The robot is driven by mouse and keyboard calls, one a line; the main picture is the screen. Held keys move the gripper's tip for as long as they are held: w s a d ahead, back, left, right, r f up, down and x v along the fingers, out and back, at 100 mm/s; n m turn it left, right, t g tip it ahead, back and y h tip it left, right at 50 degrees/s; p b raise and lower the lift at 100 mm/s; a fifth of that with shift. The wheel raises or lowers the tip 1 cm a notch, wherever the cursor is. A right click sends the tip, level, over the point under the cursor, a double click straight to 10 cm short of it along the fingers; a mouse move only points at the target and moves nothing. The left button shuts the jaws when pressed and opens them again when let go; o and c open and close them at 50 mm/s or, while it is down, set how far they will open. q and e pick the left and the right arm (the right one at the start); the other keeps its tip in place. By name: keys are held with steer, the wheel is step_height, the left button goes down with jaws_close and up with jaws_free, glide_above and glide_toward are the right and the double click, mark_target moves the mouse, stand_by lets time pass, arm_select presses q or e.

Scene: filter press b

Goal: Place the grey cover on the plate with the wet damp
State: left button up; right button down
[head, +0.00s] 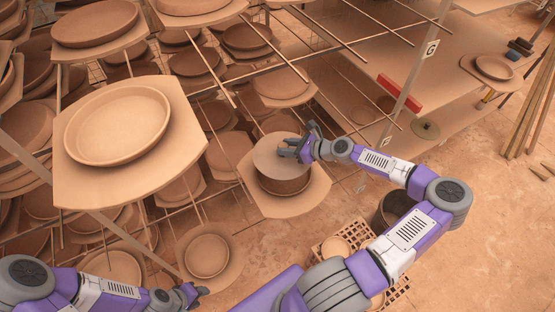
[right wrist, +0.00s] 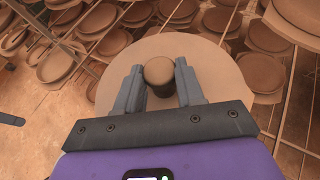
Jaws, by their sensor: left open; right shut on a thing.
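My right gripper (head: 302,147) is shut on the round knob (right wrist: 158,72) of a flat, round grey-tan cover (head: 268,157). The cover also shows in the right wrist view (right wrist: 215,78), with the knob between the two fingers. In the head view the cover lies over a dark brown round vessel (head: 285,185), which looks damp and stands on a pale board (head: 262,207). I cannot tell whether cover and vessel touch. The cover hides the inside of the vessel. My left gripper (head: 197,292) is open and empty at the bottom, near a small board with a dish.
Racks of clay dishes on boards fill the left, with thin rods sticking out; a large plate (head: 118,125) sits close by. At right a table holds a red block (head: 399,93) and a greenish knobbed disc (head: 425,130). A crate (head: 342,245) and bucket (head: 392,208) stand below.

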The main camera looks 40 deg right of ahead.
mark_target(288, 163)
steer(key=f, duration=0.4)
steer(key=shift+s+f+b, duration=0.3)
steer(key=shift+f+b, duration=0.05)
steer(key=shift+w+f, duration=0.1)
steer(key=shift+f, duration=2.05)
steer(key=shift+f+b, duration=0.1)
steer(key=shift+b, duration=0.2)
steer(key=c, duration=0.7)
jaws_free()
